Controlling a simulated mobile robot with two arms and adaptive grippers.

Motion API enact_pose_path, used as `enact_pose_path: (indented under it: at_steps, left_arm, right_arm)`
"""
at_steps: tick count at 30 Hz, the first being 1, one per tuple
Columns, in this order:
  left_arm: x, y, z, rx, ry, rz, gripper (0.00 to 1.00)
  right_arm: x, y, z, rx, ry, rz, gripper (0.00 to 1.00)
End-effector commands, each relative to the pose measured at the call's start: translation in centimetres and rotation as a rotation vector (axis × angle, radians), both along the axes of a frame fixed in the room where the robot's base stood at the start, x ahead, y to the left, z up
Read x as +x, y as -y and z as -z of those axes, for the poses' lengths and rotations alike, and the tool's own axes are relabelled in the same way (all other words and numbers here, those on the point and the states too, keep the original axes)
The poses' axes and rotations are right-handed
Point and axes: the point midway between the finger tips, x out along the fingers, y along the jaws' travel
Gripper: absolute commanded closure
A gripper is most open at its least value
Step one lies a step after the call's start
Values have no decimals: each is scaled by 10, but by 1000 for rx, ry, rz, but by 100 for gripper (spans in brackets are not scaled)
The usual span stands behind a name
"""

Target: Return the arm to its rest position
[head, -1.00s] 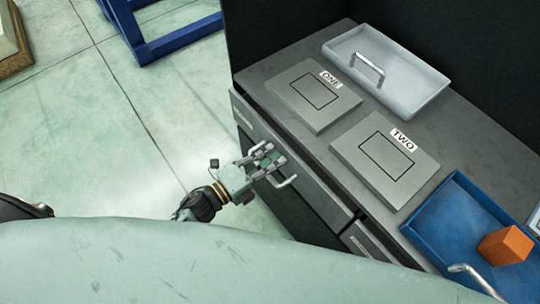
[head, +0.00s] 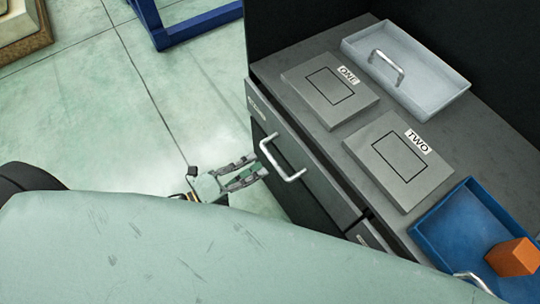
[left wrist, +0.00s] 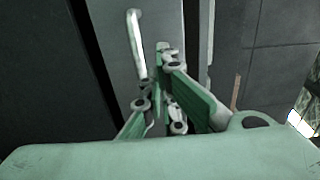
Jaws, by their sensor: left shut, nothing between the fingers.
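My left gripper (head: 247,172) is low in front of the dark cabinet, just left of the drawer handle (head: 283,160). Its fingers are shut and empty. In the head view a gap shows between the fingertips and the silver handle. In the left wrist view the gripper fingers (left wrist: 165,85) point at the cabinet front, and the handle (left wrist: 136,44) stands just left of them. Most of my left arm is hidden behind my pale green body. My right gripper is not in view.
The cabinet top holds grey plates marked ONE (head: 330,88) and TWO (head: 399,160), a white tray (head: 440,98) and a blue tray (head: 437,227) with an orange block (head: 513,257). A blue frame (head: 190,27) stands on the floor behind. Open floor (head: 110,110) lies left of the cabinet.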

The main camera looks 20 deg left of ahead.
Motion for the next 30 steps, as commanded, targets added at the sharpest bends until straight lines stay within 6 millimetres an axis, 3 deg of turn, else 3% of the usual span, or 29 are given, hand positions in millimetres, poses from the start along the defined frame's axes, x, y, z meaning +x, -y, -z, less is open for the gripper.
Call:
enact_pose_path:
  at_steps: [4, 12, 16, 20, 23, 26, 30]
  left_arm:
    - [-13, -10, 0, 1, 1, 0, 100]
    - [-16, -13, 0, -1, -1, -1, 100]
    - [-12, -22, 21, -35, -82, -56, 100]
    - [-9, -47, 85, -143, -324, -225, 100]
    - [-23, -70, 155, -261, -580, -414, 100]
    - [-55, -86, 223, -379, -830, -612, 100]
    - [-124, -94, 304, -521, -1153, -900, 100]
  right_arm:
    - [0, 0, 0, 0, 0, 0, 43]
    - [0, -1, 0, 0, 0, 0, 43]
    - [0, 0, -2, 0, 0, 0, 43]
    - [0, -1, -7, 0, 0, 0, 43]
    - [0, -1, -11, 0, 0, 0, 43]
    - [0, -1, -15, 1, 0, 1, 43]
    - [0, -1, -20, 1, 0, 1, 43]
